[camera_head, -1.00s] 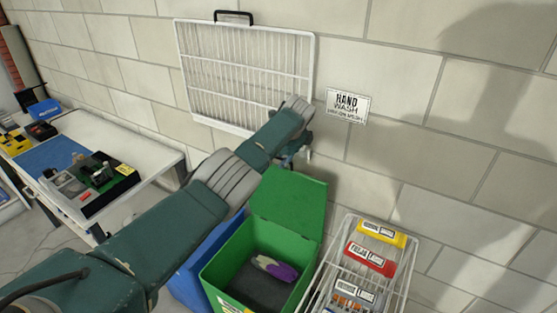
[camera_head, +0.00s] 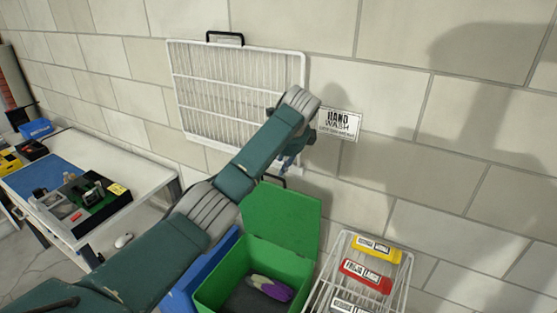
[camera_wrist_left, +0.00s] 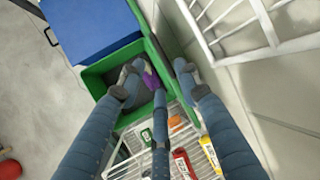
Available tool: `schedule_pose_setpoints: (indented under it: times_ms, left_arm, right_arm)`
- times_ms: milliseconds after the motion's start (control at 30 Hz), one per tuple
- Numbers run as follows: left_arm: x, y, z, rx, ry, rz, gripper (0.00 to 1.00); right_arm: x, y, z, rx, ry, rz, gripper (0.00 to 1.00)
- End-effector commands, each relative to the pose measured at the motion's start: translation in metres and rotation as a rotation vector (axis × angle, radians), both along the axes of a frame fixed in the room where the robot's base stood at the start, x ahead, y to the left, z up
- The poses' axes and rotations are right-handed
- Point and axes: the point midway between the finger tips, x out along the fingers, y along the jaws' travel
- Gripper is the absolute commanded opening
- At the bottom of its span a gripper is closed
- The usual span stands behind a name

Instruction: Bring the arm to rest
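My left arm reaches in from the left in the head view. My left gripper (camera_head: 290,163) hangs in front of the wall, above the open green bin (camera_head: 282,223), partly hidden behind the wrist. In the left wrist view my left gripper (camera_wrist_left: 154,82) has its fingers spread, with nothing held between them. A purple and white item (camera_head: 268,288) lies inside the green bin, below the gripper; its purple part (camera_wrist_left: 151,80) shows between the fingers in the left wrist view. My right gripper is in neither view.
A white wire rack (camera_head: 240,95) hangs on the wall close behind the left wrist. A blue bin (camera_head: 188,291) stands left of the green bin. A wire basket (camera_head: 327,268) with yellow and red boxes stands right. A white table (camera_head: 150,185) is at left.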

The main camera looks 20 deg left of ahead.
Motion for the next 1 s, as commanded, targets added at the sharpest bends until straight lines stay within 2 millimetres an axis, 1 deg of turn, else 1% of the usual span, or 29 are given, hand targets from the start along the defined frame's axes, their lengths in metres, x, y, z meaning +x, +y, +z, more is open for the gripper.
schedule_pose_setpoints:
  times_ms: [33,100,233,667,733,767,867,967,1000]
  left_arm:
    - [-0.002,-0.002,0.006,0.0,-0.001,0.0,0.34]
    - [-0.004,-0.004,0.011,0.0,-0.001,0.0,0.34]
    - [-0.006,-0.006,0.016,0.001,0.0,0.001,0.34]
    - [-0.006,-0.006,0.016,0.0,0.0,0.001,0.34]
    - [-0.007,-0.008,0.012,-0.003,0.0,0.002,0.34]
    - [-0.008,-0.01,0.007,-0.008,-0.001,0.006,0.34]
    - [-0.018,-0.024,-0.024,-0.042,-0.008,0.027,0.34]
    - [-0.043,-0.048,-0.077,-0.113,-0.03,0.081,0.34]
    - [-0.057,-0.059,-0.101,-0.15,-0.041,0.113,0.34]
  right_arm:
    - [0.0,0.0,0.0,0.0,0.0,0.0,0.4]
    - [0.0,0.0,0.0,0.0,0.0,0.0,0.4]
    - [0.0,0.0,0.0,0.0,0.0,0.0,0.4]
    - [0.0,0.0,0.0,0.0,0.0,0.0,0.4]
    - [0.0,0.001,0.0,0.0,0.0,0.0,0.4]
    - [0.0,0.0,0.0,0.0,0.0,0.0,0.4]
    - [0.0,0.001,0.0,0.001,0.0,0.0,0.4]
    - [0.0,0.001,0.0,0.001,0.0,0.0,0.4]
    - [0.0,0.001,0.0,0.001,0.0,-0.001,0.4]
